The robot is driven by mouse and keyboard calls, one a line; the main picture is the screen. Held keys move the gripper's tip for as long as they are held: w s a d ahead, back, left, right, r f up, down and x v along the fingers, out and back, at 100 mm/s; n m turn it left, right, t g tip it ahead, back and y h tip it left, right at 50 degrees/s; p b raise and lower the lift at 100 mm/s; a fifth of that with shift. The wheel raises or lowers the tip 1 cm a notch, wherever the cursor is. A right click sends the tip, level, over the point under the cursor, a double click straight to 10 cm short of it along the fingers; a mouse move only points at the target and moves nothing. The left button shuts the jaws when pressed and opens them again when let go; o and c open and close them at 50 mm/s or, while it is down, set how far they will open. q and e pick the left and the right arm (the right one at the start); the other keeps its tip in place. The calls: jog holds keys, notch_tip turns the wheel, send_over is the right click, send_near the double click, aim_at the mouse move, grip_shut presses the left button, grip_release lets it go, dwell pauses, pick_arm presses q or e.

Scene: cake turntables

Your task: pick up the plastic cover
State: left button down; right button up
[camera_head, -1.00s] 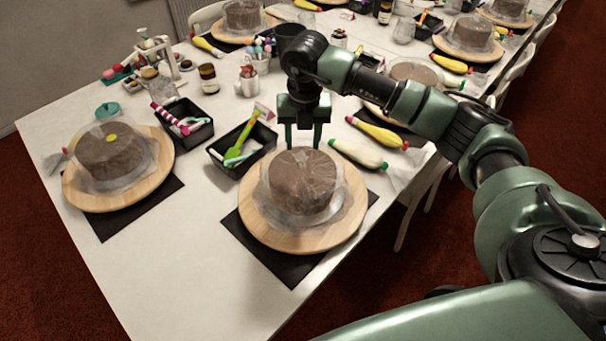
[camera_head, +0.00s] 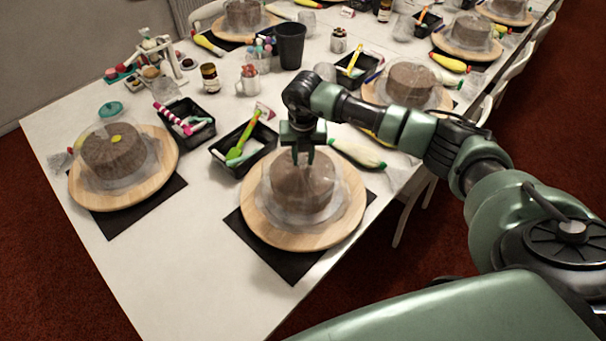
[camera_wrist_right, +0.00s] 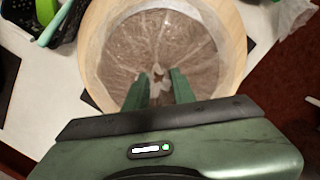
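A clear plastic cover (camera_head: 335,207) sits over a brown cake (camera_head: 302,189) on a round wooden turntable (camera_head: 262,227) at the table's near edge. My right gripper (camera_head: 303,161) points down at the top of this cover. In the right wrist view my gripper (camera_wrist_right: 159,82) has its two fingers on either side of a small gathered knot (camera_wrist_right: 158,72) at the cover's top. The fingers are a little apart, and I cannot tell whether they press on the knot. The cover rests on the turntable. My left gripper is not in view.
A second covered cake (camera_head: 114,150) on a turntable stands at left. Black trays (camera_head: 222,160) with tools lie behind, and a white piping bag (camera_head: 357,153) lies right of the gripper. More covered cakes stand farther back. The front left table (camera_head: 175,270) is clear.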

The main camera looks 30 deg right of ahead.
grip_shut()
dwell(1.1)
